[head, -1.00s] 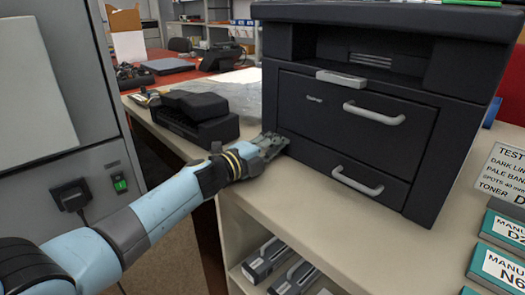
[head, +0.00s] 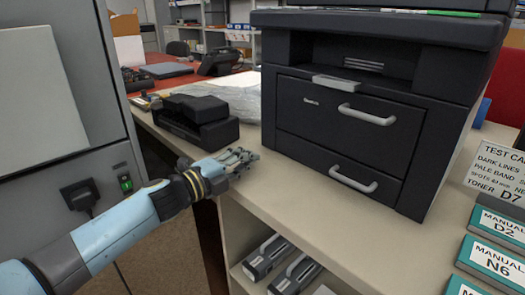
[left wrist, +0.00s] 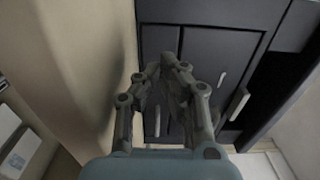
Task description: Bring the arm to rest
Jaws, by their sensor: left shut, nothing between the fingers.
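My left arm comes in from the left in the head view. Its gripper (head: 240,160) is empty and shut, over the counter's left front edge and apart from the printer. In the left wrist view the fingers (left wrist: 170,85) point toward the dark printer front. The black printer (head: 345,120) stands on the counter with its upper drawer (head: 350,118) and lower drawer (head: 330,165) closed. My right gripper does not show.
A black device (head: 198,120) sits behind the gripper on the counter (head: 310,215). Toner cartridges (head: 268,257) lie on the shelf below. Manuals (head: 495,258) and a test card (head: 497,172) lie at the right. A grey cabinet (head: 60,110) stands at the left.

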